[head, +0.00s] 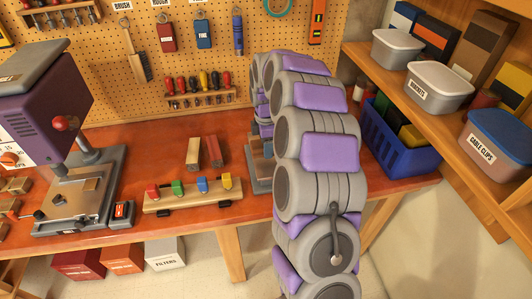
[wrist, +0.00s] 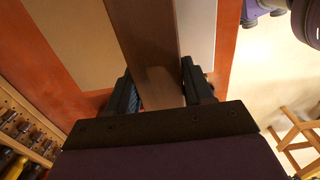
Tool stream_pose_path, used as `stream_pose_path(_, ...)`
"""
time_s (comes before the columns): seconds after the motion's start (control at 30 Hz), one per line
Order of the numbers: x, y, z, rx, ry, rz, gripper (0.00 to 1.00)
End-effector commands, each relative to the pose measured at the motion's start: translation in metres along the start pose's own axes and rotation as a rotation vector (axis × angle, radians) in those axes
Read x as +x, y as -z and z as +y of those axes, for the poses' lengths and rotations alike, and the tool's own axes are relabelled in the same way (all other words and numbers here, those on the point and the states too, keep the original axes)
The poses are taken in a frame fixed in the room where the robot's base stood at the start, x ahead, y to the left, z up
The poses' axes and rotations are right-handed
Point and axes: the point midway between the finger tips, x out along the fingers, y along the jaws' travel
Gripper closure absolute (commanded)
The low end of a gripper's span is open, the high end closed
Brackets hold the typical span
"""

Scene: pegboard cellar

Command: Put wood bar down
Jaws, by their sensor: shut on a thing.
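In the wrist view a long brown wood bar (wrist: 150,40) runs from the top edge down between the two dark fingers of my gripper (wrist: 160,90). My gripper is shut on the bar. Behind the bar are a beige surface, a pale grey one and orange-red bench top. I cannot tell whether the bar touches them. In the head view my arm hides my gripper and most of what is near it. Two other wood bars, a light one (head: 193,154) and a reddish-brown one (head: 214,152), lie on the workbench (head: 130,142) left of my arm.
A wooden rail (head: 178,201) with coloured blocks lies at the bench front. A grey fixture (head: 259,180) stands partly behind my arm. A purple drill press (head: 45,105) is at left, a blue crate (head: 405,155) at right. A screwdriver rack (head: 200,98) hangs behind.

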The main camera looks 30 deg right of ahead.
Motion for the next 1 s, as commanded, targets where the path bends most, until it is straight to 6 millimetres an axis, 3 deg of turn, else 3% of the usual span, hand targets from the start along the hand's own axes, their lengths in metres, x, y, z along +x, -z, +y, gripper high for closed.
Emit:
stream_pose_path(0.17,0.005,0.000,0.003,0.000,0.001,0.000,0.85)
stream_pose_path(0.4,0.034,0.000,0.004,0.000,-0.002,0.000,0.85)
stream_pose_path(0.77,0.036,0.000,0.004,0.000,-0.002,0.000,0.85)
stream_pose_path(0.8,0.037,0.000,0.004,0.000,-0.002,0.000,0.46)
stream_pose_path(1.0,0.037,0.000,0.004,0.000,-0.002,0.000,0.27)
